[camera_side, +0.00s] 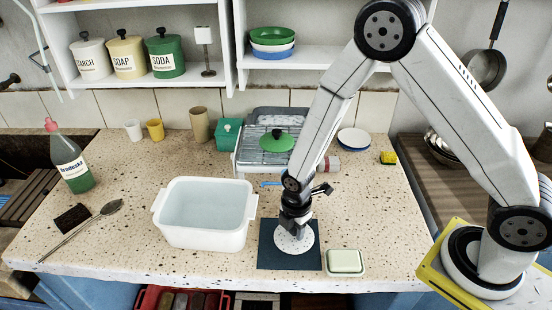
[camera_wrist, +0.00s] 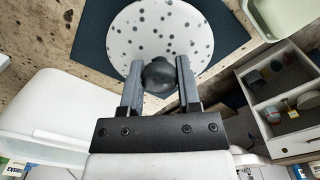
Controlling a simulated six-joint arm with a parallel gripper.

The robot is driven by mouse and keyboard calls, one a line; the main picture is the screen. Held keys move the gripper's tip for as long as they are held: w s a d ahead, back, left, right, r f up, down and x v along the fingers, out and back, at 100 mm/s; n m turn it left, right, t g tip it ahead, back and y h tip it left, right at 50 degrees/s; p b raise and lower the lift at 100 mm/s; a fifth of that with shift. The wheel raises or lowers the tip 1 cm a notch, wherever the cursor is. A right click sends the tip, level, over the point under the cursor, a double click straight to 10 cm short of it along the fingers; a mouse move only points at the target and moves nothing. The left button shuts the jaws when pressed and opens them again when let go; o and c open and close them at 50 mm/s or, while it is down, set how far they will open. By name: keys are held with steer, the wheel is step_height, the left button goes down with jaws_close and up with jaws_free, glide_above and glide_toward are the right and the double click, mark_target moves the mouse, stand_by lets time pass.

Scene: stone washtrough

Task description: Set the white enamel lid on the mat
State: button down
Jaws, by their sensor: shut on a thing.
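The white enamel lid (camera_side: 295,240) is a white disc with dark speckles and a dark round knob. It lies over the dark blue mat (camera_side: 270,262) in the side view, at or just above its surface; I cannot tell whether it touches. In the wrist view the lid (camera_wrist: 150,32) shows with the mat (camera_wrist: 90,45) around it. My gripper (camera_side: 296,226) points down over the lid. In the wrist view my gripper (camera_wrist: 158,75) has its two fingers on either side of the knob, shut on it. The fingers hide part of the lid.
A white basin (camera_side: 205,238) stands left of the mat. A pale green soap dish (camera_side: 345,262) sits close to the mat's right side. Behind are a rack with a green lid (camera_side: 277,140) and a white plate (camera_side: 354,139). A bottle (camera_side: 68,160) and spoon (camera_side: 85,228) are at left.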

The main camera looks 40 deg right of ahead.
steer(key=shift+f, duration=1.05)
steer(key=shift+f, duration=0.1)
steer(key=shift+c, duration=1.5)
jaws_free()
steer(key=shift+r, duration=6.15)
steer(key=shift+s, duration=0.1)
